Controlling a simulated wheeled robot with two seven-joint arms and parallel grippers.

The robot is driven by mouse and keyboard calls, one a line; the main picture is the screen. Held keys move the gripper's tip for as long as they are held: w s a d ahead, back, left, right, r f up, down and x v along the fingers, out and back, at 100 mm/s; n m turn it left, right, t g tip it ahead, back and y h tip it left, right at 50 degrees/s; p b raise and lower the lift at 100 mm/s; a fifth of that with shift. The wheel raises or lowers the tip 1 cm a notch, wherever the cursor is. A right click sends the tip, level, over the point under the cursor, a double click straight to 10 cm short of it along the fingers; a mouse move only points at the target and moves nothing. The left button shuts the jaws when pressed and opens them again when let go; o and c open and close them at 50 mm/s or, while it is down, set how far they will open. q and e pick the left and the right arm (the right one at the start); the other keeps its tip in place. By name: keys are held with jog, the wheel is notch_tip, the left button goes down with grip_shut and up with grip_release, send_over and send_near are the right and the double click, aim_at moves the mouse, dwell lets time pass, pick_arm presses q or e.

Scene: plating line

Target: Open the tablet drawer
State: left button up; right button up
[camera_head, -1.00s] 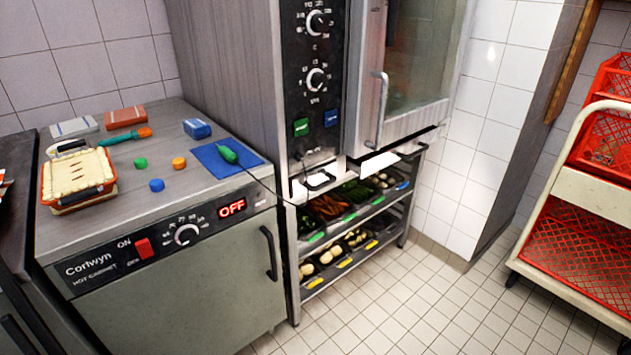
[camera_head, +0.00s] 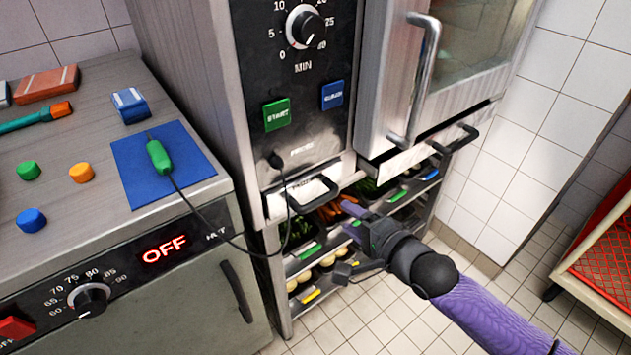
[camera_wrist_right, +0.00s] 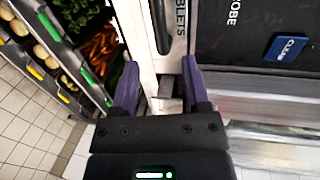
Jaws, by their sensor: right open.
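The tablet drawer (camera_head: 277,208) has a pale front with a black bar handle (camera_head: 313,193), low on the oven under the control panel. It looks shut in the head view. In the right wrist view, the drawer front (camera_wrist_right: 178,32) carries a partly cut-off "BLETS" label, and its black handle (camera_wrist_right: 160,27) stands upright in the picture. My right gripper (camera_head: 351,218) is open and empty, a little right of and below the handle. In the wrist view, its purple fingertips (camera_wrist_right: 159,70) are short of the handle, which lies beyond the gap between them. My left gripper is not in view.
A black cable runs from the oven's probe socket (camera_head: 277,160) past the drawer to a green probe grip (camera_head: 158,156) on a blue mat (camera_head: 190,178). Food pans (camera_head: 296,232) fill the rack below.

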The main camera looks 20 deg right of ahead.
aim_at(323, 202)
jog(key=b+x, duration=0.5)
jog(key=x, duration=0.3)
jog(key=shift+w+a+f, duration=0.2)
jog(key=shift+a, duration=0.05)
jog(key=shift+w+r, duration=0.1)
jog(key=shift+w, duration=0.05)
grip_shut()
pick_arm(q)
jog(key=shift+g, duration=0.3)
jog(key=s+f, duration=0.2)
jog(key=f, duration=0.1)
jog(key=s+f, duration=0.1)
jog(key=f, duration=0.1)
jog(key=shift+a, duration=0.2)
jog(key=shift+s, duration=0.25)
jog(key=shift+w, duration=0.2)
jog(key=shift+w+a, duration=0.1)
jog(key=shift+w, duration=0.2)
